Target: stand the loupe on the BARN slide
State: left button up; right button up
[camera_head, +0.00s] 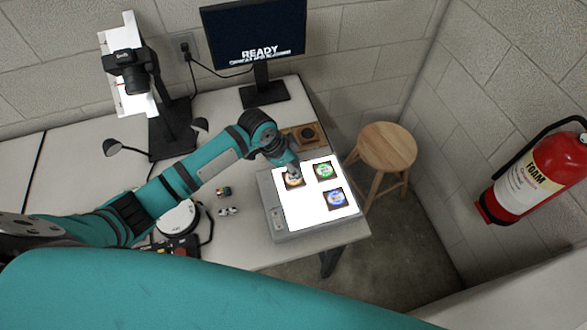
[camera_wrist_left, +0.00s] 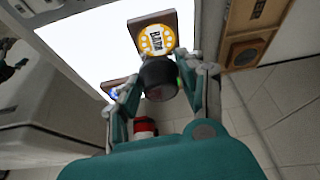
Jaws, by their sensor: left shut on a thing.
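My left gripper (camera_head: 292,168) is over the upper left part of the lit light box (camera_head: 278,222). In the left wrist view its fingers (camera_wrist_left: 166,82) are shut on the loupe (camera_wrist_left: 159,77), a short dark cylinder. The yellow-ringed slide (camera_wrist_left: 153,36), whose label seems to read BARN, lies just beyond the loupe; the loupe overlaps its near edge in this view. I cannot tell whether they touch. In the head view the gripper partly covers this slide (camera_head: 294,183) and hides the loupe. My right gripper is not in view.
A green slide (camera_head: 323,170) and a blue slide (camera_head: 336,199) lie on the light box. A wooden holder (camera_head: 305,135) stands behind it. A camera stand (camera_head: 170,128), a monitor (camera_head: 255,35) and small items (camera_head: 225,200) share the table. A stool (camera_head: 386,147) stands right.

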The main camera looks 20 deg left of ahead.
pick_arm(q)
notch_tip(320, 180, down, 3)
jog(key=shift+w+p, duration=0.15)
jog(key=shift+p, duration=0.35)
jog(key=shift+f, duration=0.2)
jog(key=o, duration=1.1)
jog(key=shift+f, duration=0.15)
jog(key=shift+o, duration=0.2)
jog(key=shift+r, duration=0.25)
jog(key=b+v, duration=0.1)
jog(key=v, duration=1.1)
jog(key=shift+a+f, duration=0.1)
